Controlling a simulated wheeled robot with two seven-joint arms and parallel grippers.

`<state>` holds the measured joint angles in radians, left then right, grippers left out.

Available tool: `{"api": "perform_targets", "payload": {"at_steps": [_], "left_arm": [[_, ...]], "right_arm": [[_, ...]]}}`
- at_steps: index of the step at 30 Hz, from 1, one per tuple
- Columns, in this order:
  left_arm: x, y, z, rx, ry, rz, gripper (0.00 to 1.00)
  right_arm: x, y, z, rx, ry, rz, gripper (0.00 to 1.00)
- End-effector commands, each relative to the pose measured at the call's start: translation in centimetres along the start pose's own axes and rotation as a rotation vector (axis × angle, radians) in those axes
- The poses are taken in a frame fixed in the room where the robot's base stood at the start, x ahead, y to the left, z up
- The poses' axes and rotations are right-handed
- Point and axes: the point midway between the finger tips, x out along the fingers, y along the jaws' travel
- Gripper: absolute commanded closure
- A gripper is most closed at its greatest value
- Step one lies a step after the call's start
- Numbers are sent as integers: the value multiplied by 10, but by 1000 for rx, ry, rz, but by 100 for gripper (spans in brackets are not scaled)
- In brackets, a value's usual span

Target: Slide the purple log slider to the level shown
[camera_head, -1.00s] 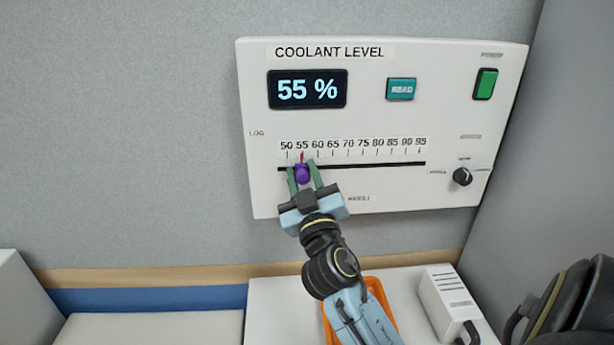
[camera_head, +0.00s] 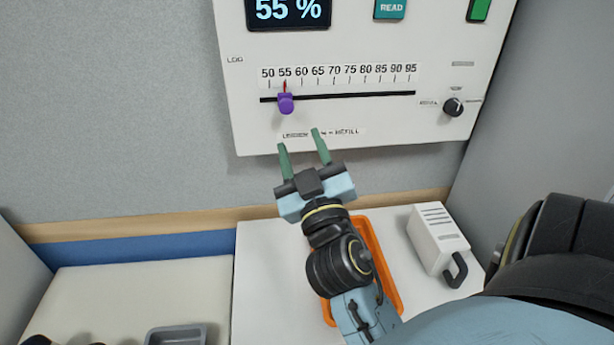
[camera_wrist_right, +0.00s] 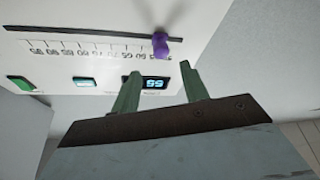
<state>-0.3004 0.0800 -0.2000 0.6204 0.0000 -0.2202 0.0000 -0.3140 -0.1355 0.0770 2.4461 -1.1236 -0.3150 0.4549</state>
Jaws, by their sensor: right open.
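The purple slider (camera_head: 286,103) sits on the black slot of the white coolant panel (camera_head: 370,130). Its red pointer is at the 55 mark on the log scale. The display (camera_head: 288,10) reads 55 %. My right gripper (camera_head: 301,140) is open and empty, below the slider and apart from it, its green fingers pointing up at the panel's lower edge. In the right wrist view the slider (camera_wrist_right: 160,44) shows beyond the open fingers, with nothing between them. At the lower left of the head view a small dark part shows, but I cannot make out my left gripper.
A teal READ button (camera_head: 390,8), a green switch (camera_head: 479,9) and a black knob (camera_head: 453,107) are on the panel. Below stand an orange tray (camera_head: 387,270), a white box with a handle (camera_head: 437,238) and a grey tray (camera_head: 176,335). The wall left of the panel is clear.

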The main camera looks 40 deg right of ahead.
Motion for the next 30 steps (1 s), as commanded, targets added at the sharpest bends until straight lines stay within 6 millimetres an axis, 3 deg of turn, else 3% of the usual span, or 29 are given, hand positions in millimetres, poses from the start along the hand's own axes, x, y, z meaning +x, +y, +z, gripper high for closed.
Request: {"api": "perform_targets", "payload": {"at_steps": [1, 9, 30], "left_arm": [[11, 0, 1, 0, 0, 0, 64], [9, 0, 1, 0, -1, 0, 64], [10, 0, 1, 0, 0, 0, 64]], "right_arm": [[-14, -1, 5, 2, -4, 2, 55], [-31, 0, 0, 0, 0, 1, 55], [-33, 0, 0, 0, 1, 0, 55]]}}
